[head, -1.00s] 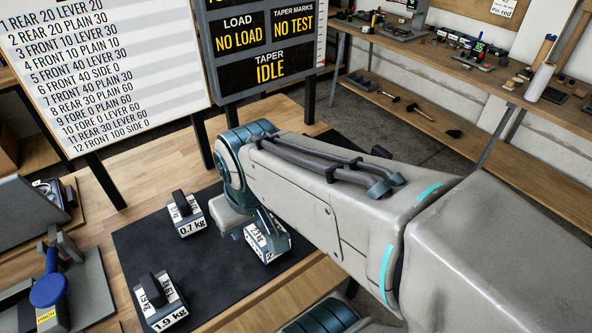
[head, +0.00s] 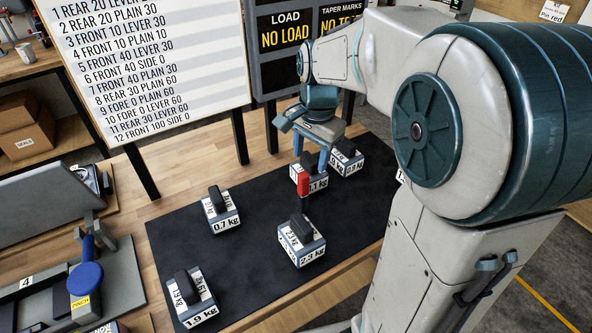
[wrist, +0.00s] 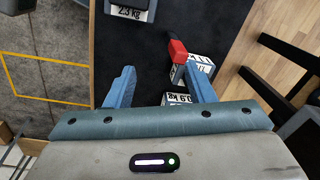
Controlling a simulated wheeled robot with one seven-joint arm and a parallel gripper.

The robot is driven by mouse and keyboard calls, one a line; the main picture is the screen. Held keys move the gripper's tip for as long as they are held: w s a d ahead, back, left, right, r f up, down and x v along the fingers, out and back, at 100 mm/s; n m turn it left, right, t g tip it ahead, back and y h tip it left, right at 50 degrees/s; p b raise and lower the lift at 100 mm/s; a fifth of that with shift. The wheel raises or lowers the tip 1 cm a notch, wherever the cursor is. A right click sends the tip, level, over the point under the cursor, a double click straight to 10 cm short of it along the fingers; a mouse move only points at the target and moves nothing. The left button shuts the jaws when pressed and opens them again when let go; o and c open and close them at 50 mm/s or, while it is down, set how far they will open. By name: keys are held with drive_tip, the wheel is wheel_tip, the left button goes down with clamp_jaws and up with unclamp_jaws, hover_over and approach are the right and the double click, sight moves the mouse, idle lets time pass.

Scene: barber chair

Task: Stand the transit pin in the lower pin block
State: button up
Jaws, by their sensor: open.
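My gripper (head: 311,160) points down over the black mat, open, with its blue fingers apart; they also show in the wrist view (wrist: 158,70). A red piece with a dark end (head: 303,183) is just below the fingers, close to a labelled weight (head: 316,184). In the wrist view the red piece (wrist: 178,50) is beside the right finger, not centred between the fingers. I cannot tell whether it is the transit pin, or whether it stands free or touches the weight. I cannot make out the lower pin block in either view.
The black mat (head: 258,262) carries several handled weights, including a 0.7 kg (head: 221,212), a 1.9 kg (head: 192,297) and a 2.3 kg (head: 301,242). A fixture with a blue "PINCH" lever (head: 86,277) is at left. Two boards stand behind the mat.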

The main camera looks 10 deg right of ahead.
sight(304, 183)
drive_tip(key=w+f+m, duration=0.1)
drive_tip(key=w+f, duration=0.1)
drive_tip(key=f, duration=0.1)
drive_tip(key=w+f+m, duration=0.1)
drive_tip(key=f, duration=0.3)
drive_tip(key=w+f+m, duration=0.1)
drive_tip(key=w+f, duration=0.1)
drive_tip(key=f, duration=0.1)
drive_tip(key=shift+w+a+f+m+g+h+p, duration=0.1)
drive_tip(key=shift+w+f+m+g+h+p, duration=0.05)
drive_tip(key=shift+w+m+g+h+p, duration=0.2)
drive_tip(key=shift+f+p, duration=0.65)
drive_tip(key=shift+f, duration=2.05)
drive_tip(key=shift+c, duration=0.3)
clamp_jaws()
